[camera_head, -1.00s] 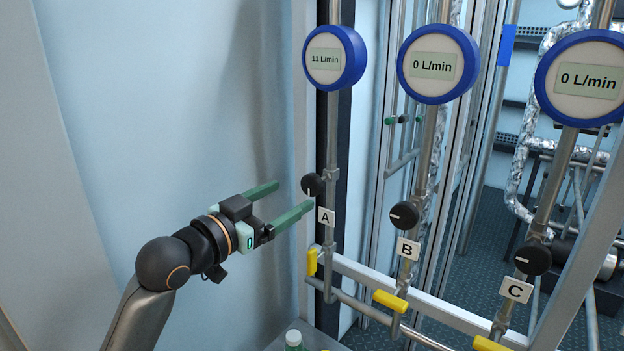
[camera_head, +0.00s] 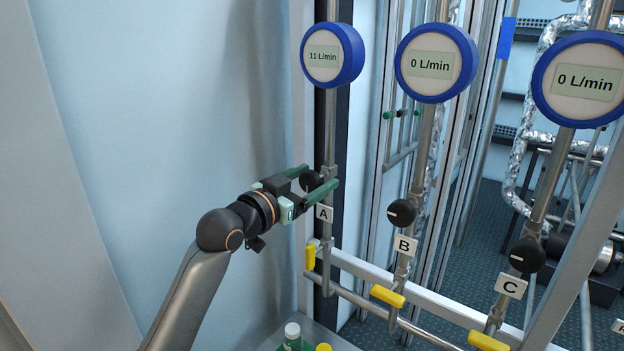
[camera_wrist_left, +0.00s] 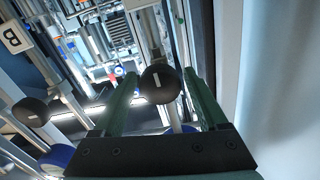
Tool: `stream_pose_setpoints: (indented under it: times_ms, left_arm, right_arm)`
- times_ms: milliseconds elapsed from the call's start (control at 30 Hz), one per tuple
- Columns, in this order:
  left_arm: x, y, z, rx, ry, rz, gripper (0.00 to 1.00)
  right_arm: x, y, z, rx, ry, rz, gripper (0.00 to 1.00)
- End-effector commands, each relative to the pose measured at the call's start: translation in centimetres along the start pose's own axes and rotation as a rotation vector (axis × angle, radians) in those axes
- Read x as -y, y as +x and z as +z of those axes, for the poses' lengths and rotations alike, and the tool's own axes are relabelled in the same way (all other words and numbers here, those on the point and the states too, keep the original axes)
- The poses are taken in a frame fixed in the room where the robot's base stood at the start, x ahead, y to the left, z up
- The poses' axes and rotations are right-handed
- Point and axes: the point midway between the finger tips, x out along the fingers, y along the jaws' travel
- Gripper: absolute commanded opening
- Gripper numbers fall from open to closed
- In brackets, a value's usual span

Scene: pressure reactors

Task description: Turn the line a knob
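The line A knob (camera_head: 311,181) is round and black, on the vertical pipe above the white A label (camera_head: 324,213). In the left wrist view the knob (camera_wrist_left: 160,84) shows a white mark on its face. My left gripper (camera_head: 322,176) is open, with its two green fingers on either side of the knob. In the left wrist view the gripper (camera_wrist_left: 158,90) has the knob between its fingers, with a gap showing on the left side. I cannot tell whether a finger touches it. The line A gauge (camera_head: 324,56) reads 11 L/min. My right gripper is not in view.
Knob B (camera_head: 401,213) and knob C (camera_head: 527,256) stand to the right, below gauges (camera_head: 430,65) and (camera_head: 580,83) reading 0 L/min. Yellow handles (camera_head: 387,296) sit lower on the pipes. A bottle with a white cap (camera_head: 292,331) stands below.

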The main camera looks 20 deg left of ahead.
Motion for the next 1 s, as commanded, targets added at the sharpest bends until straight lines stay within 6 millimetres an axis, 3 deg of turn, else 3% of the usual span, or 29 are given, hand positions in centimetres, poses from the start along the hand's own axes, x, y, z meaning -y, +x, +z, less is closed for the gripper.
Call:
stream_pose_setpoints:
  times_ms: [67, 633, 1000]
  left_arm:
    - [0.01, -0.02, 0.01, 0.000, 0.000, 0.000, 0.65]
    - [-0.01, -0.03, 0.04, 0.001, 0.000, 0.001, 0.01]
    - [-0.01, 0.01, 0.00, 0.002, 0.104, 0.000, 0.00]
  right_arm:
    - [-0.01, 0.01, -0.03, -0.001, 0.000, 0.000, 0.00]
    - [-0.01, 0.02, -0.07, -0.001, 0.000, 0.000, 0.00]
    - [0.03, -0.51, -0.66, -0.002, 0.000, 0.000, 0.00]
